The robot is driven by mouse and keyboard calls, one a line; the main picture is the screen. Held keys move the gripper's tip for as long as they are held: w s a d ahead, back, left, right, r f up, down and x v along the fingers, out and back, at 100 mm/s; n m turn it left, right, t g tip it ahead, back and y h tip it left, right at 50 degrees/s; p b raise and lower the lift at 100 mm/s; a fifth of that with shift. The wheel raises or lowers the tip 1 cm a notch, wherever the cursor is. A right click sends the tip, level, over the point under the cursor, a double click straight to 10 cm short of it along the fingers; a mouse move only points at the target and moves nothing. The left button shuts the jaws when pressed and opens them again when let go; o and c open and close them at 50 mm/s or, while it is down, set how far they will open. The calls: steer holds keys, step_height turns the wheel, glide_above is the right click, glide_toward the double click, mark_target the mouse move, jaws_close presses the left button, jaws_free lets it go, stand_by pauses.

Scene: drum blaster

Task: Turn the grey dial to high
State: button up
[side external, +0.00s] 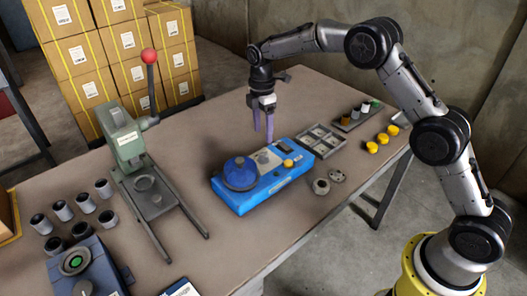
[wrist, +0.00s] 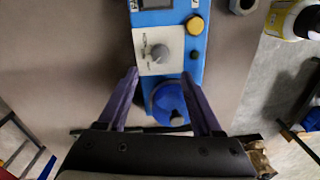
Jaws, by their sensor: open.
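The blue device (side external: 253,195) lies on the table, with a blue dome (side external: 240,172) on its left end in the side view. Its grey dial (wrist: 160,53) sits on a white panel with printed labels, too small to read. The dial's pointer direction is hard to make out.
A yellow button (wrist: 194,25) and a small black knob lie beside the dial. A green lever press (side external: 130,145) with a red ball stands left. A grey parts tray (side external: 320,140) and yellow pieces lie right.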

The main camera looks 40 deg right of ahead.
mark_target(264, 155)
step_height(264, 155, down, 9)
steer(key=shift+s+r, duration=0.15)
steer(key=shift+r, duration=0.05)
steer(key=shift+c, duration=0.4)
jaws_close()
